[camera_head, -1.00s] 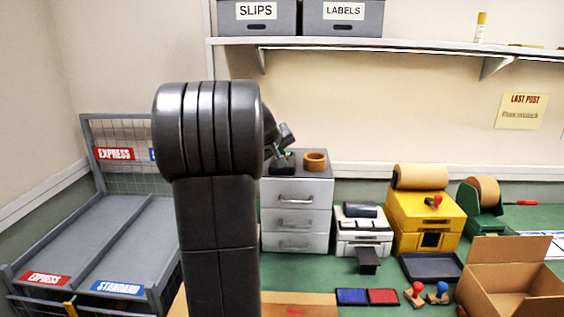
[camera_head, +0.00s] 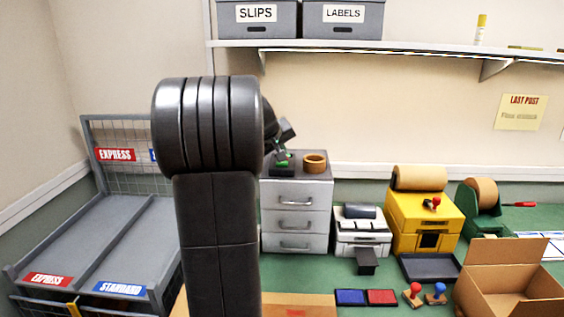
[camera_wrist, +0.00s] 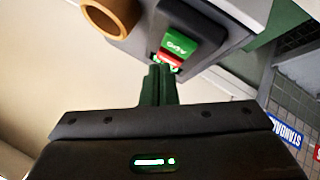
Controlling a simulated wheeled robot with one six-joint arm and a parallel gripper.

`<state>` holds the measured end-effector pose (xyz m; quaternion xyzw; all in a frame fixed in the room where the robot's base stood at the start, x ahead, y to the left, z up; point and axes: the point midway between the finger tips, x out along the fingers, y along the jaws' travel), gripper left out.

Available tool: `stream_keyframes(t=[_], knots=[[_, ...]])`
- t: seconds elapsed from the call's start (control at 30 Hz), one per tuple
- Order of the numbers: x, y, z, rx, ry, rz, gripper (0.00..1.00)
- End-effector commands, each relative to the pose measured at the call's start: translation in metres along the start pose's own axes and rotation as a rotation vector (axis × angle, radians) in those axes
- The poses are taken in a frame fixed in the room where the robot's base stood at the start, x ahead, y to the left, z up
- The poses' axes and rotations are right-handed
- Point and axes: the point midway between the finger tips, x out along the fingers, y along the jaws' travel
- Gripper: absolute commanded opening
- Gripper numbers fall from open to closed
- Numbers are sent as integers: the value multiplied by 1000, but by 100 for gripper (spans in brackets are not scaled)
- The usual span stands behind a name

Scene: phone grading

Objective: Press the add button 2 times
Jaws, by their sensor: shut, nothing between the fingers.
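The add button is a green key marked ADD (camera_wrist: 181,46) on a small dark box. A red key (camera_wrist: 169,61) sits beside it on the same box. In the head view the box (camera_head: 282,171) stands on top of the grey drawer unit (camera_head: 297,218), at its left side. My gripper (camera_wrist: 159,70) is shut and empty, its green fingers pointing toward the box. In the wrist view the fingertips show close to the red key's edge. In the head view my gripper (camera_head: 281,157) is just above the box, partly hidden behind my arm. I cannot tell whether it touches a key.
A brown ring (camera_head: 315,162) stands to the right of the box on the drawer unit. A white machine (camera_head: 362,232) and a yellow dispenser (camera_head: 430,215) stand further right. Wire-backed sorting trays (camera_head: 80,240) are at the left. A shelf (camera_head: 400,43) runs above.

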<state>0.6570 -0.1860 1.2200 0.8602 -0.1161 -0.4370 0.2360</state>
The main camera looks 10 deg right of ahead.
Motion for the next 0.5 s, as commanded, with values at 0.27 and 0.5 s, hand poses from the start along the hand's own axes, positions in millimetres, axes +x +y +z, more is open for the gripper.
stream_keyframes(t=[0.27, 0.5], knots=[[-23, 17, -17, 0, 1, 0, 0], [-31, 22, -23, 1, 0, 0, 0]])
